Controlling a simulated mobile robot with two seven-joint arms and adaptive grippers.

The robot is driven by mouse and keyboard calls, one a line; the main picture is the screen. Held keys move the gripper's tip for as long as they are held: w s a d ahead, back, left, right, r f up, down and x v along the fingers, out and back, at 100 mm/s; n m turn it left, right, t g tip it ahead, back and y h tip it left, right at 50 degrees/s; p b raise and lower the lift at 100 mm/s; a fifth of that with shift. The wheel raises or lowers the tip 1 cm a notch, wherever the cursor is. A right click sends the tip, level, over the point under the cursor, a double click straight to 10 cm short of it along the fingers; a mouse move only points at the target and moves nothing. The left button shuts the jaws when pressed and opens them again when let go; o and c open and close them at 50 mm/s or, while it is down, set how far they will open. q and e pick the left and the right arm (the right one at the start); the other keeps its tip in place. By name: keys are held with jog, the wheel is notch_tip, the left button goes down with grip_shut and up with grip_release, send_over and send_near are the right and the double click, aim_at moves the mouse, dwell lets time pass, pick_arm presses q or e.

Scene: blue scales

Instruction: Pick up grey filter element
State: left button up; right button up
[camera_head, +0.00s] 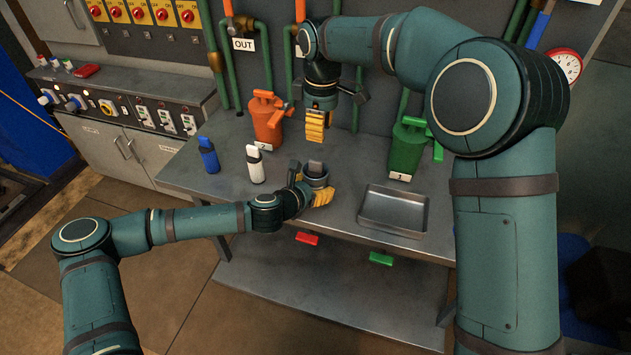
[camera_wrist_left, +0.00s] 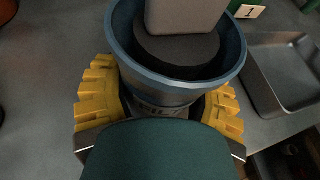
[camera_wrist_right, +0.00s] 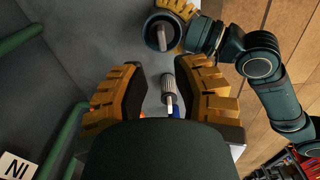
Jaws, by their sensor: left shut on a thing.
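The grey filter element (camera_wrist_left: 185,15) sits upright inside a blue-grey cup (camera_wrist_left: 128,55). Its dark round body and grey block-shaped top show in the left wrist view. In the head view its top (camera_head: 315,167) stands out of the cup (camera_head: 316,181) on the bench. My left gripper (camera_head: 312,194) is shut around the outside of the cup, with a yellow finger on each side. My right gripper (camera_head: 315,130) is above and behind the cup, pointing down. In the right wrist view its fingers (camera_wrist_right: 164,75) are apart with nothing between them.
An empty metal tray (camera_head: 393,209) lies to the right. An orange can (camera_head: 266,122) and a green can (camera_head: 406,148) stand at the back, near pipes.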

aim_at(318, 162)
notch_tip(318, 162, down, 6)
jog(key=shift+f, duration=0.1)
jog(key=shift+a+f, duration=0.15)
jog(key=shift+f, duration=2.65)
jog(key=shift+s, duration=0.1)
grip_shut()
